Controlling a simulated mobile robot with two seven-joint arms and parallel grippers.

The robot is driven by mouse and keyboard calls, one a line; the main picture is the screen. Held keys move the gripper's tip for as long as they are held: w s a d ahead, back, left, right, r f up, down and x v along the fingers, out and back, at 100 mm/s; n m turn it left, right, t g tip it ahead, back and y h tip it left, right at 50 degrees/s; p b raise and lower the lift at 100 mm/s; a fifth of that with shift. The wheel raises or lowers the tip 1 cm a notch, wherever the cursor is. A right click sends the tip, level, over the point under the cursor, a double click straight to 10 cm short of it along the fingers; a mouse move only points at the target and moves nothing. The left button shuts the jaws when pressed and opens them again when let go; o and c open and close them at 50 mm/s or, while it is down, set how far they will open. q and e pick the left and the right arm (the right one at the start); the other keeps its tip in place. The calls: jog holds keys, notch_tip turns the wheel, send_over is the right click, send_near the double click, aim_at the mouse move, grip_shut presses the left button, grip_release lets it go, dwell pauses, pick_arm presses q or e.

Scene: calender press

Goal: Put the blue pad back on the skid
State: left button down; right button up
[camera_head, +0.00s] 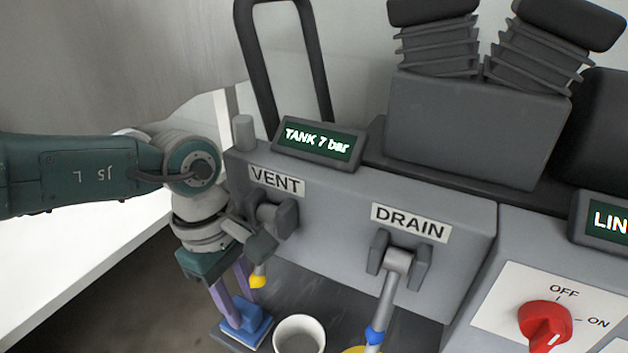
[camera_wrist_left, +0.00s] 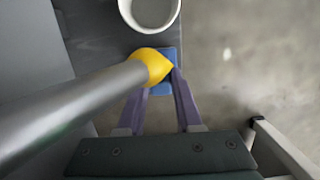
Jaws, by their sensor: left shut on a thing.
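The blue pad (camera_head: 258,327) is a flat blue piece with a raised block on top and a pale underside. My left gripper (camera_head: 238,310) points down, its purple fingers shut on the block. The pad is over or on the left edge of a dark grey deck (camera_head: 345,305), which looks like the skid; I cannot tell whether they touch. In the left wrist view the pad (camera_wrist_left: 168,88) shows between my fingertips (camera_wrist_left: 160,97), partly hidden by the VENT lever's yellow tip (camera_wrist_left: 152,66). My right gripper is not in view.
The VENT lever (camera_head: 258,277) hangs close beside my left gripper. A white cup (camera_head: 299,335) stands right of the pad. The DRAIN lever (camera_head: 386,300) with a blue collar is farther right, and a red switch (camera_head: 545,322) beyond it. Open floor (camera_head: 130,310) lies left.

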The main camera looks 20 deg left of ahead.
pick_arm(q)
jog(key=shift+s+f, duration=0.1)
jog(key=shift+f, duration=0.15)
jog(key=c, duration=0.8)
grip_release()
jog(key=shift+w, duration=0.45)
jog(key=shift+c, duration=0.2)
jog(key=shift+o, duration=1.3)
jog(key=shift+s, duration=0.25)
notch_tip(320, 180, up, 10)
jog(key=a+p, duration=0.1)
jog(key=p, duration=0.7)
jog(key=shift+s+a+p, duration=0.15)
jog(key=shift+a+p, duration=0.15)
jog(key=shift+p, duration=0.1)
